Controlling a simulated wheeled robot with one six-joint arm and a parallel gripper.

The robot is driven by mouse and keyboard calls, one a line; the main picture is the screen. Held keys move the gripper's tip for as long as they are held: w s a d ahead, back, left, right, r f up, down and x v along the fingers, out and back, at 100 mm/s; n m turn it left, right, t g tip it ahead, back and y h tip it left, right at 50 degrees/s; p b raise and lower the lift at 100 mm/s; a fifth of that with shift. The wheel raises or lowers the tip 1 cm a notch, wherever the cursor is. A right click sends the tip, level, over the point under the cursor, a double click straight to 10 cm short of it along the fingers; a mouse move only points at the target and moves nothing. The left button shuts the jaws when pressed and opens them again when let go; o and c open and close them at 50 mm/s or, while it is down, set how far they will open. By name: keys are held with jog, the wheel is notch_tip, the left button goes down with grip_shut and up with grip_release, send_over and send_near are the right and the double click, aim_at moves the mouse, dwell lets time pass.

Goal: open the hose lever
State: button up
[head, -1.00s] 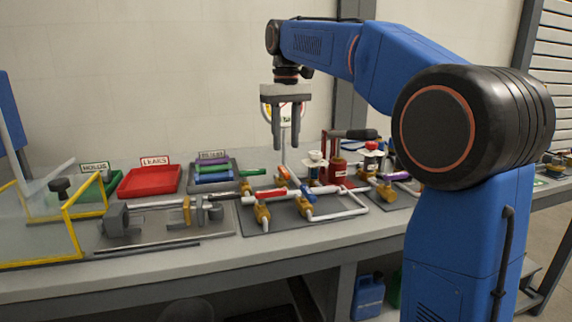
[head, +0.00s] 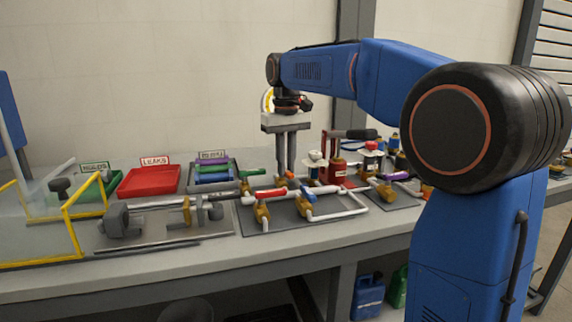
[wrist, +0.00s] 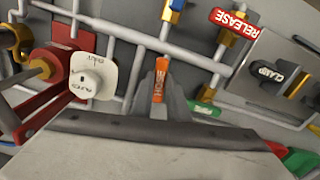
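A small orange lever (wrist: 159,85) with lettering too small to read shows in the wrist view, between the fingers of my gripper (wrist: 161,93). I take it as the hose lever. In the head view my gripper (head: 287,174) points straight down over the pipe panel. A gap shows between its fingers, with one finger on each side of the lever. I cannot tell whether the fingers touch it. The fingers hide most of the lever in the head view.
A red RELEASE tag (wrist: 234,20), a black CLAMP handle (wrist: 265,70) and a green lever (wrist: 203,109) are close by. A white square knob (wrist: 94,77) and a red pump (head: 334,172) stand beside the lever. Red LEAKS tray (head: 150,181) lies at left.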

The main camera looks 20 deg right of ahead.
grip_shut()
jog(key=shift+a+m, duration=0.3)
jog(key=shift+m, duration=0.9)
jog(key=o, duration=0.7)
grip_release()
notch_tip(320, 180, up, 17)
jog(key=shift+r, duration=0.2)
jog(key=shift+s, duration=0.15)
